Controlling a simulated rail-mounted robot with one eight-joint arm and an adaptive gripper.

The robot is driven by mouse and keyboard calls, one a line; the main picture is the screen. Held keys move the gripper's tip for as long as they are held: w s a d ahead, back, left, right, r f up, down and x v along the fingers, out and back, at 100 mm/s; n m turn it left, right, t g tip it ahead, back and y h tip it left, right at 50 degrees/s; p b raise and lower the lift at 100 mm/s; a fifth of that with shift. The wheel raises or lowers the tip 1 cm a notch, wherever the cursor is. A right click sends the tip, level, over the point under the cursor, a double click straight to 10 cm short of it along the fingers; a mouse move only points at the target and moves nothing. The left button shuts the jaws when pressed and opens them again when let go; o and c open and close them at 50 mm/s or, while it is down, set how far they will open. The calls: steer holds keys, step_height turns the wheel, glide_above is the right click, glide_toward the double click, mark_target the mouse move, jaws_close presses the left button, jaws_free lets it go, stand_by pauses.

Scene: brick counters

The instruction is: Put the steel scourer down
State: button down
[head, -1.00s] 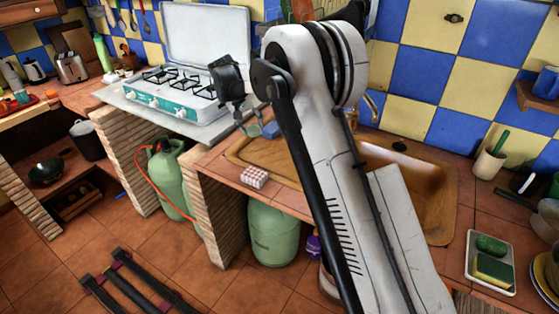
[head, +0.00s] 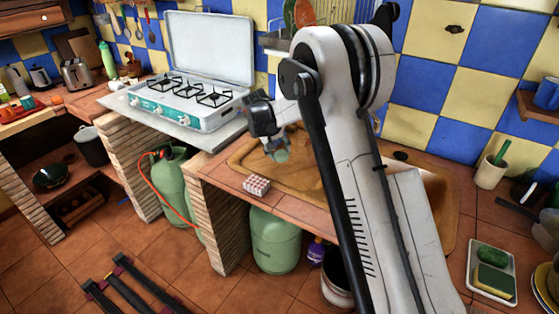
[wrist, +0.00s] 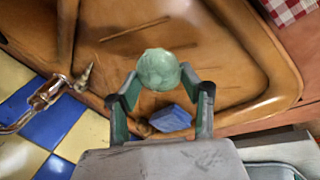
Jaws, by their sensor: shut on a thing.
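My gripper (head: 277,148) is shut on a rounded, pale grey-green thing, which I take for the steel scourer (wrist: 158,69). In the wrist view the scourer sits between the two fingertips, over the brown sink (wrist: 225,60). In the head view the scourer (head: 281,155) shows at the finger ends, in front of the left part of the sink (head: 250,150). I cannot tell its exact height above the sink.
A blue block, perhaps a sponge (wrist: 170,119), lies in the sink beside a small brown thing. A tap (wrist: 45,95) stands at the sink's edge. A white tray (head: 491,291) holds green items at right.

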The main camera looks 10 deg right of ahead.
mark_target(279, 161)
steer(key=shift+f, duration=2.05)
steer(key=shift+f, duration=0.2)
steer(key=c, duration=1)
jaws_free()
steer(key=shift+c, duration=0.2)
steer(key=shift+r, duration=0.15)
